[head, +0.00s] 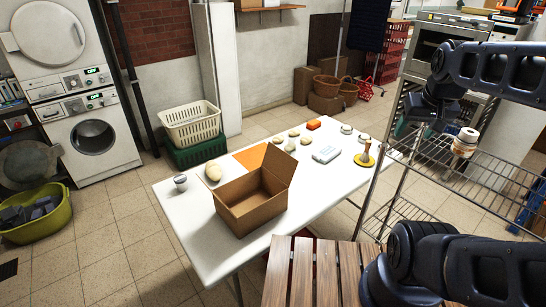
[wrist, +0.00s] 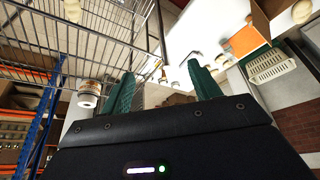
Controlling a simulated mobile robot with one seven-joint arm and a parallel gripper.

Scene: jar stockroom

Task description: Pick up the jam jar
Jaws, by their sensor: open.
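A small jar with a pale lid and a brown and cream body (head: 464,143), which looks like the jam jar, stands on the wire shelf at the right in the head view. It also shows in the wrist view (wrist: 90,92), left of my fingers. Its label is too small to read. My gripper (wrist: 160,70) is open, its two green fingers apart with nothing held between them. The jar is outside the fingers and apart from them. In the head view my arm reaches in from the right, its end just left of the jar; the fingers are hard to make out.
The wire rack (head: 432,152) has posts and shelf edges close to my arm. A white table (head: 222,255) carries an open cardboard box (head: 243,212), a metal can (head: 180,182), a yellow-based object (head: 365,158) and several small items. A slatted wooden surface (head: 313,275) is in front.

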